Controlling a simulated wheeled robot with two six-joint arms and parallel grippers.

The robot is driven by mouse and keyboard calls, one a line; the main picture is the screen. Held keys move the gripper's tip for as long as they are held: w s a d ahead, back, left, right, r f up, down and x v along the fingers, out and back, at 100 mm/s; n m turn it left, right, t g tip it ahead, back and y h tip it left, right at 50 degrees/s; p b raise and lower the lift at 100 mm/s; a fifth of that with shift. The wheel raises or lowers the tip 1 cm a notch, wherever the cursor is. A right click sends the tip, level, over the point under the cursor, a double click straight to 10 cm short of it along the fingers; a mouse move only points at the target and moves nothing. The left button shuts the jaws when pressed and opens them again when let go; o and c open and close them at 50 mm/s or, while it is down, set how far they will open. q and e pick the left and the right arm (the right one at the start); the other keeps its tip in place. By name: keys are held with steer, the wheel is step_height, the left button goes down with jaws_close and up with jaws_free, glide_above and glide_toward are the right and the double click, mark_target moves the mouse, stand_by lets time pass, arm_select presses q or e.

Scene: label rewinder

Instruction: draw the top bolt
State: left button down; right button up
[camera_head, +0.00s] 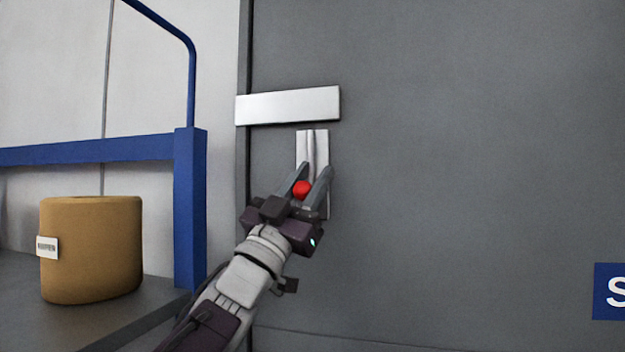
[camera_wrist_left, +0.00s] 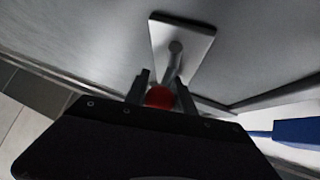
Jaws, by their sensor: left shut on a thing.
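The top bolt is a light metal plate (camera_head: 312,146) with a vertical rod and a red knob (camera_head: 302,189), mounted on a grey door (camera_head: 460,150). My left gripper (camera_head: 309,178) is shut on the red knob, its two fingers on either side of it. In the left wrist view the red knob (camera_wrist_left: 159,97) sits between the fingertips, and the bolt plate (camera_wrist_left: 196,40) and the rod (camera_wrist_left: 175,52) show beyond it. Part of the plate is hidden behind the fingers. My right gripper is not in view.
A wide metal strip (camera_head: 288,105) lies across the door edge just above the bolt plate. On the left are a blue post and rail frame (camera_head: 190,210) and a brown roll (camera_head: 92,250) on a dark shelf. A blue sign (camera_head: 610,292) is at lower right.

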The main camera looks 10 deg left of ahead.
arm_select(q)
steer(key=shift+w+f, duration=0.1)
steer(key=shift+f, duration=0.5)
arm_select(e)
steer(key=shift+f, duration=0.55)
arm_select(q)
steer(key=c, duration=1.1)
jaws_free()
steer(key=shift+o, duration=0.2)
steer(key=shift+s+r, duration=0.1)
steer(key=shift+s, duration=0.15)
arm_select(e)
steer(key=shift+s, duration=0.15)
